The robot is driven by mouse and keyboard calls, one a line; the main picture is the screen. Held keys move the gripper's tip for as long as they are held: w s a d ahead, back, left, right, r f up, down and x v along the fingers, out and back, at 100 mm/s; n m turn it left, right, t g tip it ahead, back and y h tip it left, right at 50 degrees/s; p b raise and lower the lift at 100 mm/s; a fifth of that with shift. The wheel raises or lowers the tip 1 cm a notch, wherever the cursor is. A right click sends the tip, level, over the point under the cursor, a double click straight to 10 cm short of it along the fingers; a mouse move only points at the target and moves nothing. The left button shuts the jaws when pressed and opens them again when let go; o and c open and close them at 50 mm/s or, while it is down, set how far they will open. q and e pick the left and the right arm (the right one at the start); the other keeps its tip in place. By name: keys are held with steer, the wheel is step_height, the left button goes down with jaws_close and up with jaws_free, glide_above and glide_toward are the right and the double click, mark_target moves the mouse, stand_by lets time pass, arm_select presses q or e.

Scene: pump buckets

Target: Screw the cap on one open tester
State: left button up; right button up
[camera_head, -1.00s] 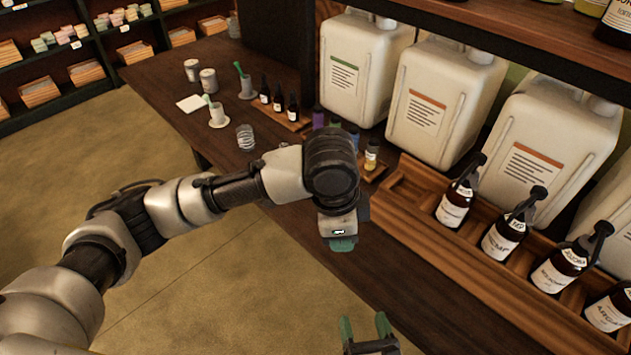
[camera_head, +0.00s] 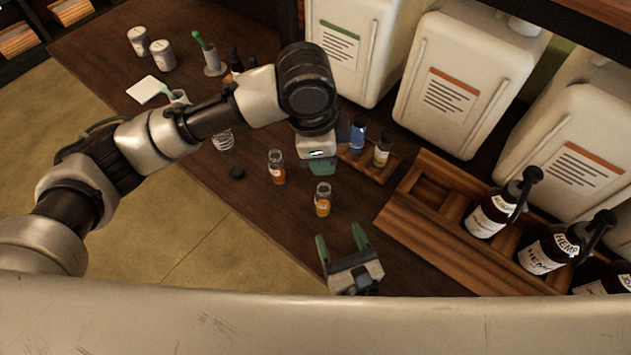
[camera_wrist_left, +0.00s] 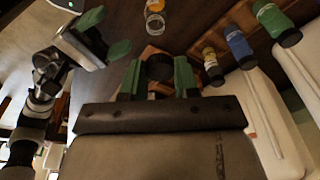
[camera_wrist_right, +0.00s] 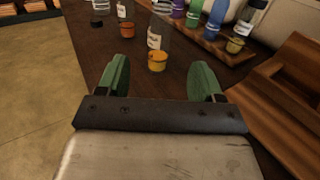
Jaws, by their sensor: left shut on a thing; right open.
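Two small clear testers with orange liquid stand upright on the dark counter, one nearer (camera_head: 323,201) and one farther left (camera_head: 276,168). The nearer tester (camera_wrist_right: 157,60) shows no cap in the right wrist view. A loose black cap (camera_head: 237,172) lies left of them; it also shows in the right wrist view (camera_wrist_right: 97,22). My left gripper (camera_head: 322,168) is above the counter, just behind the nearer tester. It is shut on a black cap (camera_wrist_left: 160,68), seen between its green fingers in the left wrist view. My right gripper (camera_head: 340,241) is open and empty, in front of the nearer tester.
A wooden rack (camera_head: 362,167) with capped coloured testers stands behind. A wooden tray (camera_head: 425,205) with dark pump bottles (camera_head: 490,205) is at right, below large white canisters (camera_head: 440,90). A glass beaker (camera_head: 223,140) and tins (camera_head: 162,55) stand at left. The counter's front edge is close.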

mark_target(320, 190)
arm_select(q)
steer(key=shift+s+d+r, duration=0.15)
steer(key=shift+s+d, duration=0.05)
steer(key=shift+s, duration=0.2)
arm_select(e)
steer(key=shift+s+d+r, duration=0.1)
steer(key=shift+s+d, duration=0.05)
steer(key=shift+s, duration=0.25)
arm_select(q)
steer(key=shift+w, duration=0.15)
arm_select(e)
steer(key=shift+w, duration=0.5)
arm_select(q)
steer(key=shift+a, duration=0.1)
arm_select(e)
steer(key=x, duration=1.1)
steer(key=shift+w+a, duration=0.1)
steer(key=shift+a, duration=0.15)
jaws_close()
arm_select(q)
steer(key=shift+f, duration=2.55)
steer(key=shift+f, duration=0.9)
steer(key=shift+f, duration=0.55)
